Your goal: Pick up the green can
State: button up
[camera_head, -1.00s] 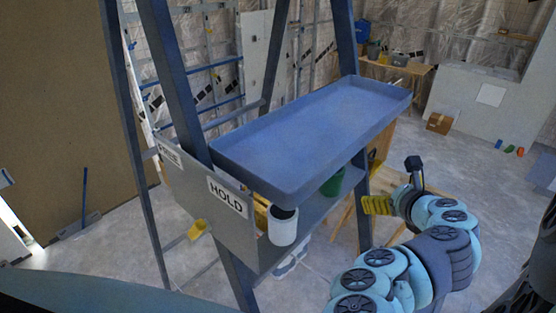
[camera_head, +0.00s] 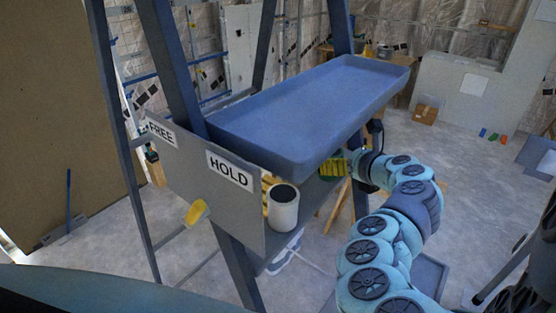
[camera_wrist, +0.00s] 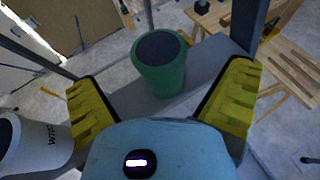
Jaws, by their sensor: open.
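The green can (camera_wrist: 162,82) stands upright on the grey shelf (camera_wrist: 205,65) in the wrist view. It has a dark top and sits ahead of my gripper, between the lines of the two yellow fingers. My gripper (camera_wrist: 165,98) is open and empty, with the fingers spread wide on either side of the can's near side. In the head view my gripper (camera_head: 335,167) is at the shelf under the blue tray (camera_head: 310,105), whose front edge and the fingers largely hide the green can.
A white can (camera_head: 283,212) stands on the shelf's near end; it is at lower left in the wrist view (camera_wrist: 35,150). A panel labelled FREE and HOLD (camera_head: 205,185) with a yellow lever (camera_head: 197,212) closes the shelf's near end. Blue frame legs (camera_head: 345,30) flank the shelf.

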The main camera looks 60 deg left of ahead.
jog(key=shift+b+x, duration=1.8)
jog(key=shift+x, duration=1.5)
jog(key=shift+s+r, duration=0.1)
jog(key=c, duration=1.4)
